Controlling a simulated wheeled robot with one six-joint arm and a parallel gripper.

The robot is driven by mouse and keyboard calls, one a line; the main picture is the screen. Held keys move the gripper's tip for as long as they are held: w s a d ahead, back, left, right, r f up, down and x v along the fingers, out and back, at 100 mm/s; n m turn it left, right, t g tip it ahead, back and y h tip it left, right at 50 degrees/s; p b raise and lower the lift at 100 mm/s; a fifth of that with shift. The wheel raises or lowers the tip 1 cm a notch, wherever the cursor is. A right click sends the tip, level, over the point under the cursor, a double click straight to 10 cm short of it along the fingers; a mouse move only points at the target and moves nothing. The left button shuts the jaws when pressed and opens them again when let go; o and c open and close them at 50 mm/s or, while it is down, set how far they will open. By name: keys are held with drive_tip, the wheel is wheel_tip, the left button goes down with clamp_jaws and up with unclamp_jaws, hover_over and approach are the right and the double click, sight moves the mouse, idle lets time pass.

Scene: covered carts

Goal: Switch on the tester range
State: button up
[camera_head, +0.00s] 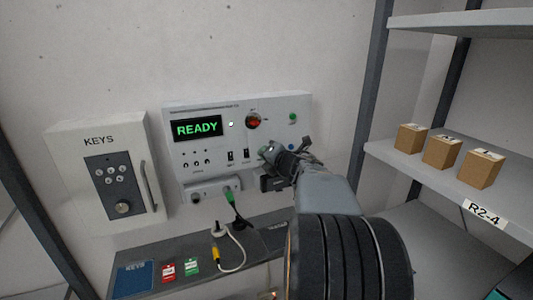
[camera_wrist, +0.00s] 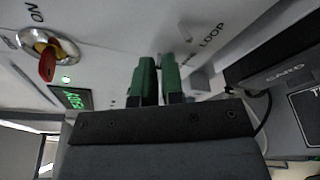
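The tester (camera_head: 215,112) is a white wall panel with a lit green READY display (camera_head: 198,128). It has a red key switch (camera_head: 253,120), a green button (camera_head: 292,117) and small black switches (camera_head: 231,155) below. My gripper (camera_head: 268,152) is at the panel's lower right and hides part of it. In the wrist view, my gripper's green fingers (camera_wrist: 157,62) point at the panel with a narrow gap between them; I see nothing held. A small pale lever (camera_wrist: 185,32) beside the LOOP label is just right of the fingertips. The red key (camera_wrist: 47,62) is at the left.
A KEYS box (camera_head: 105,170) hangs left of the tester. Shelves (camera_head: 435,175) with brown boxes stand at the right. A dark CARD unit (camera_wrist: 275,65) is right of the fingers.

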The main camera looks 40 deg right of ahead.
drive_tip(key=shift+o, duration=0.6)
drive_tip(key=s+r+b, duration=0.2)
drive_tip(key=s, duration=1.1)
drive_tip(key=shift+s+a, duration=0.35)
